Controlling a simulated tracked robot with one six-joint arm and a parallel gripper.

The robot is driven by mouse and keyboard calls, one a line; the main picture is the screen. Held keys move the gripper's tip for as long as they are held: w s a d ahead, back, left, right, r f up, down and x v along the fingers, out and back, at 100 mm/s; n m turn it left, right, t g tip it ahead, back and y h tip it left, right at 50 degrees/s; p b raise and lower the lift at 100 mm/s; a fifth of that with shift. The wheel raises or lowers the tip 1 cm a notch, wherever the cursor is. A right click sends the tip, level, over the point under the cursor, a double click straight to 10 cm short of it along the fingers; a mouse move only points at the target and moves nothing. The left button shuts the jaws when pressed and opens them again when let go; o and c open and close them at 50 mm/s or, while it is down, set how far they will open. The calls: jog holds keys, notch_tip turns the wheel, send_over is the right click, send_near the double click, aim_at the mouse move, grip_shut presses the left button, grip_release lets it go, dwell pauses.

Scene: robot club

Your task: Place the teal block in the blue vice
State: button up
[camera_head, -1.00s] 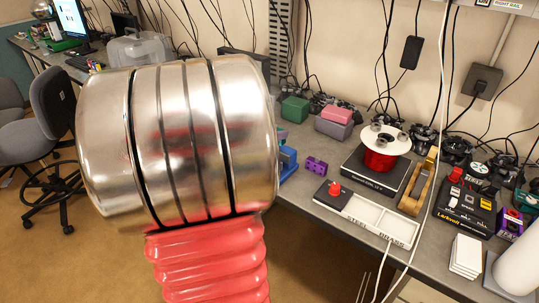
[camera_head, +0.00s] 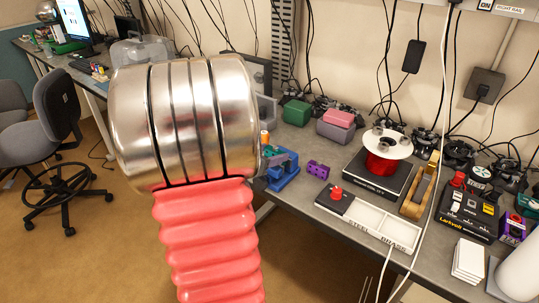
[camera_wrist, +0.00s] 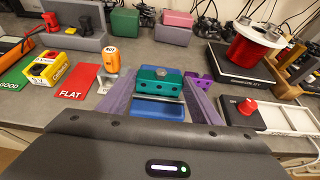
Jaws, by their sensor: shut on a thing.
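The teal block (camera_wrist: 160,80) is between the two purple-grey fingers of my gripper (camera_wrist: 159,86) in the wrist view, and the gripper is shut on it. A round metal-coloured spot shows on its top. The blue vice (camera_wrist: 158,109) shows just below and in front of the block in that view. I cannot tell whether the block is above the vice or touching it. In the head view the blue vice (camera_head: 285,172) stands at the front left of the bench, partly covered by my arm.
A purple block (camera_head: 318,169) lies right of the vice. Right are the STEEL/BRASS tray (camera_head: 385,222) and red spool (camera_head: 380,163). Green and pink boxes (camera_head: 296,112) stand behind.

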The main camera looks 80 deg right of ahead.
jog(key=shift+f, duration=0.6)
jog(key=o, duration=1.2)
jog(key=shift+r, duration=0.15)
jog(key=shift+r, duration=0.6)
jog(key=v, duration=1.2)
jog(key=shift+f, duration=0.15)
